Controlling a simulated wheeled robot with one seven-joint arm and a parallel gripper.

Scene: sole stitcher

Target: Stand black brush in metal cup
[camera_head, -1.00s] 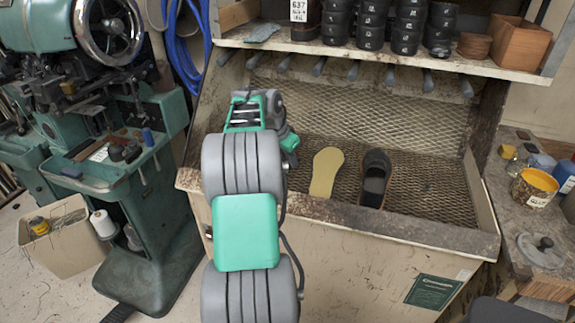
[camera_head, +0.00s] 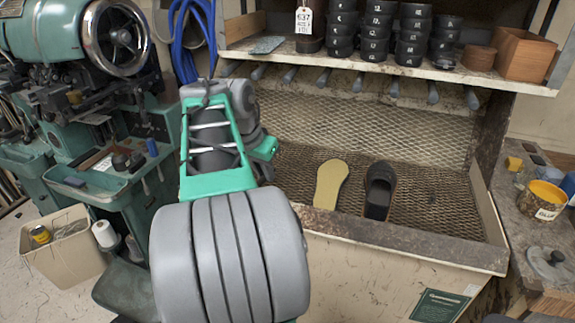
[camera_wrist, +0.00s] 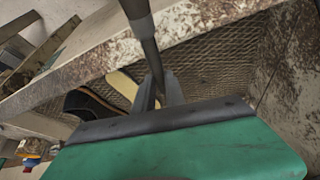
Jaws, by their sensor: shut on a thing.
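In the wrist view, my gripper (camera_wrist: 160,95) is shut on a dark slender rod, which looks like the handle of the black brush (camera_wrist: 146,40). The rod runs from the top edge of the picture down to the fingers. The brush's bristle end is not visible. In the head view my own arm hides the gripper and the brush. I cannot make out the metal cup in either view.
A mesh-bottomed bin (camera_head: 400,233) holds a tan sole (camera_head: 330,184) and a dark shoe (camera_head: 379,190). A shelf (camera_head: 420,70) with stacked black tins overhangs it. A glue can (camera_head: 543,199) and a lidded disc (camera_head: 549,263) sit on the right bench (camera_head: 515,215). A green machine stands left.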

